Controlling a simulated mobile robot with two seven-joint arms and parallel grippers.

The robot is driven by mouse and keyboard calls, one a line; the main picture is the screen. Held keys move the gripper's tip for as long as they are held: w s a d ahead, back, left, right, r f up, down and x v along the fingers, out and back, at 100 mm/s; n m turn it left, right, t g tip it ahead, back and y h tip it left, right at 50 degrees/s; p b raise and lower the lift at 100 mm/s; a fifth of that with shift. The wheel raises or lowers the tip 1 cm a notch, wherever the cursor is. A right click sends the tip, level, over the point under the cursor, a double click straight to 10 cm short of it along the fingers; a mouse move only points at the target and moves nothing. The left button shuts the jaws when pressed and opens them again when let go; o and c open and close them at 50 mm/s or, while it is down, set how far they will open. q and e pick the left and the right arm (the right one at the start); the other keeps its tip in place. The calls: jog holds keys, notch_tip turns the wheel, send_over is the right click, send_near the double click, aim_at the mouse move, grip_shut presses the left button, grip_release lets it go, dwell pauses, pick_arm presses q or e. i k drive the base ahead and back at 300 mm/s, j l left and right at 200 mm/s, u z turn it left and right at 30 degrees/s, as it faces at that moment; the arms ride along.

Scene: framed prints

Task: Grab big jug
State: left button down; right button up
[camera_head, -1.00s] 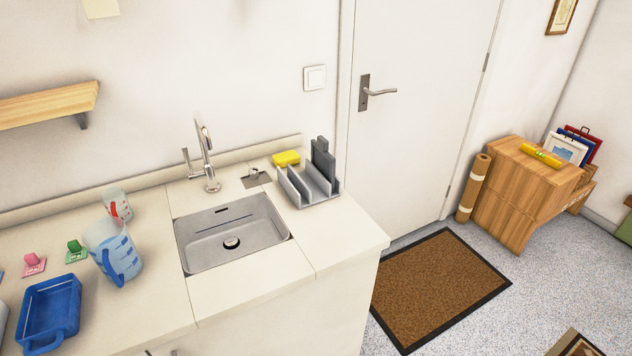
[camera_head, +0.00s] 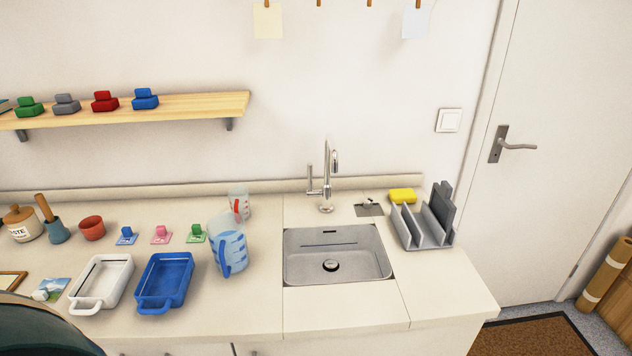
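The big jug (camera_head: 230,250) is a clear measuring jug with blue markings and a blue handle. It stands upright on the counter, just left of the sink, with its handle toward the front left. A smaller clear jug (camera_head: 239,204) with red markings stands behind it, near the wall. Neither of my grippers shows in the head view. A dark rounded shape at the lower left corner covers part of the counter; I cannot tell what it is.
Blue (camera_head: 165,282) and white (camera_head: 101,283) trays lie left of the big jug. Small pink (camera_head: 161,235), green (camera_head: 195,234) and blue stamps sit behind them. The sink (camera_head: 337,256) with its tap (camera_head: 326,180) is to the right. A shelf (camera_head: 190,107) hangs above. Counter in front of the jug is clear.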

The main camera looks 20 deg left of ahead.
aim_at(226, 232)
jog(key=u, duration=1.4)
